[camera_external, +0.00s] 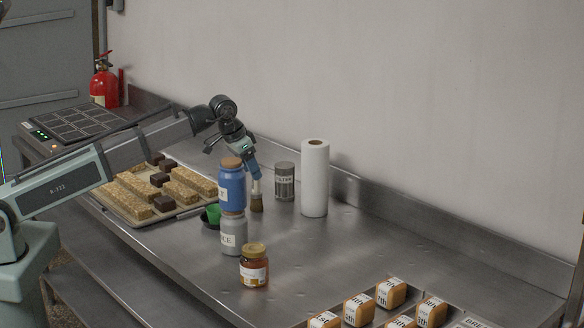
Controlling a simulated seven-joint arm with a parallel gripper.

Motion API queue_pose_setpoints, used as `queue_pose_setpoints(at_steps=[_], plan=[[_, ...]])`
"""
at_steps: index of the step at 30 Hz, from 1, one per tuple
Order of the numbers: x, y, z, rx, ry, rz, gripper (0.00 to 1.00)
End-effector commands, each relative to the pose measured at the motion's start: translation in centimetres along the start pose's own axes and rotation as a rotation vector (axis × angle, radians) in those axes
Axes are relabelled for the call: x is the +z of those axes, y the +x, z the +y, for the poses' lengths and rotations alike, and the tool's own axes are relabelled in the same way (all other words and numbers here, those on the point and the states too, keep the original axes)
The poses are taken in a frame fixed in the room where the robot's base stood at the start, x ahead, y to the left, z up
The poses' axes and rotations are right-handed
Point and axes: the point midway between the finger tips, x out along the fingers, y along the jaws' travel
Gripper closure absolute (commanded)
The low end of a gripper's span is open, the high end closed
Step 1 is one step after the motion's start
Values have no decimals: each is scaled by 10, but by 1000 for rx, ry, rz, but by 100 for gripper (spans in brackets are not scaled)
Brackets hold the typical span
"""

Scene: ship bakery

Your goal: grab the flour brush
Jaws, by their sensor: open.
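What looks like the flour brush (257,203) stands upright on the steel counter, brown bristles down, with a pale part above them. It is just right of a blue jar with a cork lid (231,188). My gripper (242,158) is open, tilted downward, above the blue jar and close to the top of the brush. A blue piece at the gripper's right side meets the brush's upper end in the picture; I cannot tell whether it is the brush handle or part of my gripper, nor whether they touch.
A grey jar (234,236) and an amber jar (254,270) stand in front; the blue jar is on or behind the grey one. A grey canister (284,182) and paper roll (315,180) stand behind right. A pastry tray (122,208) lies left. The right-middle counter is clear.

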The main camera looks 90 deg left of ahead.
Motion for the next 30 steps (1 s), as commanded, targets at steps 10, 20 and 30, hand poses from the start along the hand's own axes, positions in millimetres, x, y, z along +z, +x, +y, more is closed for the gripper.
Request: queue_pose_setpoints(at_steps=[10,20,30], plan=[[-1,15,-1,0,0,1,38],[-6,53,-5,0,1,0,38],[-6,62,-4,0,1,2,38]])
